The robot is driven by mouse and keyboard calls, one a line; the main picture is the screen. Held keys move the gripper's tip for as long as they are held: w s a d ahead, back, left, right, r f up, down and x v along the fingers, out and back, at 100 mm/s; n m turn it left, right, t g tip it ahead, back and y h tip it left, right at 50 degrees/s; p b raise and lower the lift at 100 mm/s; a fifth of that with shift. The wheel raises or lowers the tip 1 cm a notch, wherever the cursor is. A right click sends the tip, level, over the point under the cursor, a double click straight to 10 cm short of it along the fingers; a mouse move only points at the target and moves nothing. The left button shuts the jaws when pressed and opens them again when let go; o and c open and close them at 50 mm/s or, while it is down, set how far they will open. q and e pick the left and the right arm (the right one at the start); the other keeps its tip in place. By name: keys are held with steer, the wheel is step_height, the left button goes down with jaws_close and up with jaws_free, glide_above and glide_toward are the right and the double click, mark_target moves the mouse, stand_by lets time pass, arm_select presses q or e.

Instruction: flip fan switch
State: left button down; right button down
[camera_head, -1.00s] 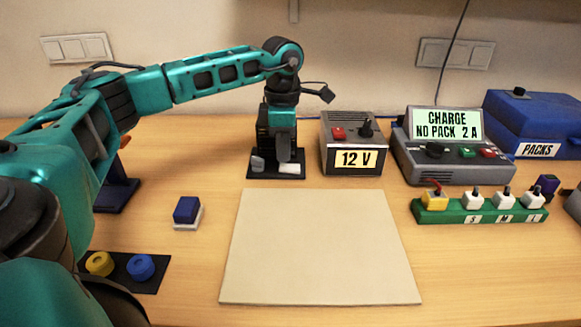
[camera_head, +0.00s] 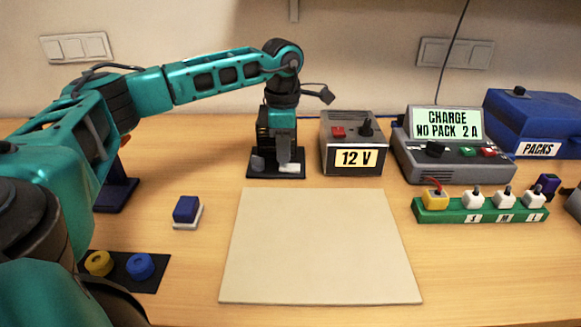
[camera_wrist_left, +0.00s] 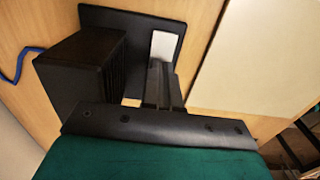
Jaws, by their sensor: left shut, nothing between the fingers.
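A black box with slats, which looks like the fan (camera_wrist_left: 80,75), stands on a dark base plate (camera_wrist_left: 124,20) in the left wrist view. The same plate (camera_head: 262,174) lies at the back middle of the table in the head view. A white switch piece (camera_wrist_left: 162,45) sits on the plate beside the box; it also shows in the head view (camera_head: 291,169). My left gripper (camera_head: 284,160) points down at the white piece, shut and empty, its fingertips (camera_wrist_left: 160,68) at the piece's near edge. I cannot tell whether they touch. My right gripper is out of view.
A 12 V supply (camera_head: 352,145) stands just right of the fan, with a charger (camera_head: 450,150) beyond it. A bare beige mat (camera_head: 318,250) lies in front. A blue-and-white block (camera_head: 187,211) sits to the left. A blue cable (camera_wrist_left: 18,66) runs behind the box.

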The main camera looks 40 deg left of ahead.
mark_target(284, 165)
arm_select(q)
steer(key=shift+s+f+b, duration=0.1)
steer(key=shift+f+b, duration=0.3)
steer(key=shift+f, duration=0.45)
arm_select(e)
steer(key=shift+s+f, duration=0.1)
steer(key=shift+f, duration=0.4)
